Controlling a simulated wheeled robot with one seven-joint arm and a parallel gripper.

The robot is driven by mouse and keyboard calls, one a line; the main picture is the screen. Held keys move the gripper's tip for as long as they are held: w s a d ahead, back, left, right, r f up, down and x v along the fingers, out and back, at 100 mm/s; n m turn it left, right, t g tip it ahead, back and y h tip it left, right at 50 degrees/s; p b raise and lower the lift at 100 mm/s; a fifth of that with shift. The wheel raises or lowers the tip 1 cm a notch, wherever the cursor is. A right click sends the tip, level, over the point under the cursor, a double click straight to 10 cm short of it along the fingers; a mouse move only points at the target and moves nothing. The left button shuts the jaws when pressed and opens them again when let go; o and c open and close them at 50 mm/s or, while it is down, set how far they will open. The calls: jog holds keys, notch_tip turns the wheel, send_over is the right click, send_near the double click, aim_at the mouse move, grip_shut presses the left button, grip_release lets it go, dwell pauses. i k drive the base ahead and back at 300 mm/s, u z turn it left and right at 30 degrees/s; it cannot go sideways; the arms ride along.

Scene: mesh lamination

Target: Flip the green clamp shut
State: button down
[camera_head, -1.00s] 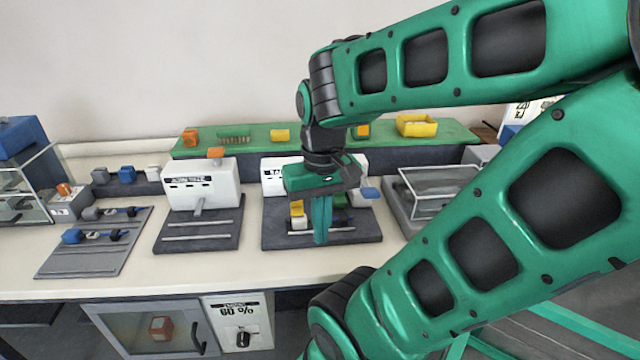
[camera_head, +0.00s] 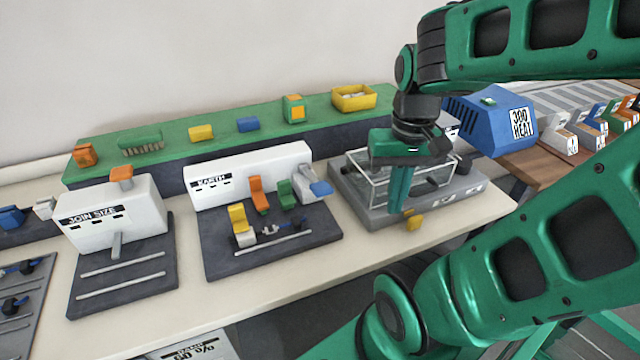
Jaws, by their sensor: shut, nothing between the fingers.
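The green clamp (camera_head: 286,194) stands upright in the row of coloured clamps on the dark base (camera_head: 225,262), in front of a white labelled housing (camera_head: 290,155). My gripper (camera_head: 397,208) points down with its green fingers together and nothing between them. In the picture it is to the right of the green clamp, clear of it, in front of the grey machine with a clear cover. The foot of the green clamp is small and hard to make out.
An orange clamp (camera_head: 259,195) and a yellow clamp (camera_head: 238,218) stand left of the green one, and a blue lever (camera_head: 320,188) is right of it. The grey machine (camera_head: 450,200) has a yellow knob (camera_head: 413,221). A blue heater box (camera_head: 490,122) stands farther right.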

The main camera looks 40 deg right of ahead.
aim_at(286, 200)
jog(key=z, duration=1.1)
jog(key=k, duration=0.8)
jog(key=u, duration=0.7)
jog(key=i, duration=1)
